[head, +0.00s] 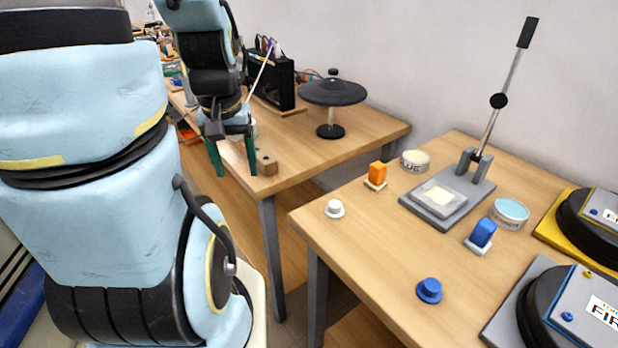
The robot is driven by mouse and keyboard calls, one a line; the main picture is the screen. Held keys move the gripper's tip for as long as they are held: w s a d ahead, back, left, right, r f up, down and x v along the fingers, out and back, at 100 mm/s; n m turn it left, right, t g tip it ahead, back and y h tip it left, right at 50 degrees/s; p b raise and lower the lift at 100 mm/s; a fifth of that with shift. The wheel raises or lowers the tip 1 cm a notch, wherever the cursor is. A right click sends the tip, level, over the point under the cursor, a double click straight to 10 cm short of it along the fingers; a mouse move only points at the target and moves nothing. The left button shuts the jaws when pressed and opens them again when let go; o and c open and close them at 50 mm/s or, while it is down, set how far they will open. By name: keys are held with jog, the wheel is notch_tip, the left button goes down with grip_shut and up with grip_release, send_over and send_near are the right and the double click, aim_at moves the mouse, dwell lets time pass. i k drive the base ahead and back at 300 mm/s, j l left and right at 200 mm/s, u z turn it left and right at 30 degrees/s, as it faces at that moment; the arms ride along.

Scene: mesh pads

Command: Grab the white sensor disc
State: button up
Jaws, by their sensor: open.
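The white sensor disc (334,209) is a small white round piece with a raised knob. It sits upright near the left corner of the right wooden table (385,262). My gripper (234,172) hangs from my arm at the left table's near edge, fingers pointing down. Its two green fingers are spread apart with nothing seen held between them. It is up and to the left of the white disc, well apart from it.
A small wooden block (266,165) is beside my gripper. A gap separates the tables.

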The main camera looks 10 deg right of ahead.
aim_at(335, 210)
jog(key=i+j, duration=0.7)
jog(key=j, duration=0.2)
jog(key=j+z, duration=0.1)
jog(key=z, duration=0.3)
jog(key=i+j+z, duration=0.15)
jog(key=z, duration=0.3)
jog(key=j+z, duration=0.1)
jog(key=z, duration=0.3)
jog(key=j+z, duration=0.15)
jog(key=z, duration=0.3)
